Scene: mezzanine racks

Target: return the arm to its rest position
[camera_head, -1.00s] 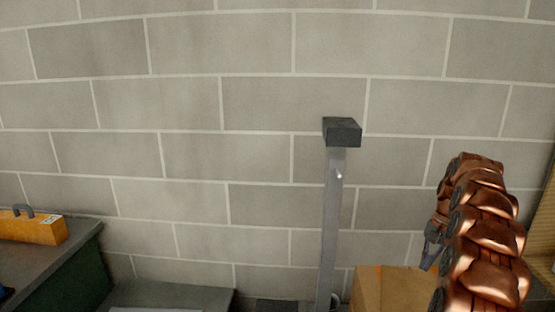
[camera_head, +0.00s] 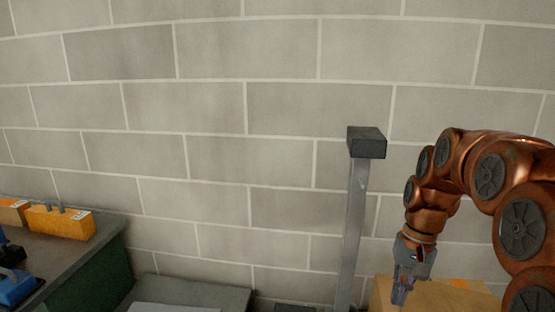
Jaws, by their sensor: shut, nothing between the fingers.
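My copper-coloured arm (camera_head: 488,178) comes in from the right edge and arches over, its end hanging down. My gripper (camera_head: 401,297) points downward at the lower right, in front of a cardboard box. Its fingers look closed together, with nothing seen between them. The fingertips lie close to the bottom of the picture, and I cannot tell how far they are from the box.
A grey post with a dark block on top (camera_head: 366,143) stands just left of my gripper. The cardboard box (camera_head: 450,298) is behind the gripper. Yellow boxes (camera_head: 62,222) and blue items (camera_head: 14,288) lie on a dark bench at left. A block wall closes the back.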

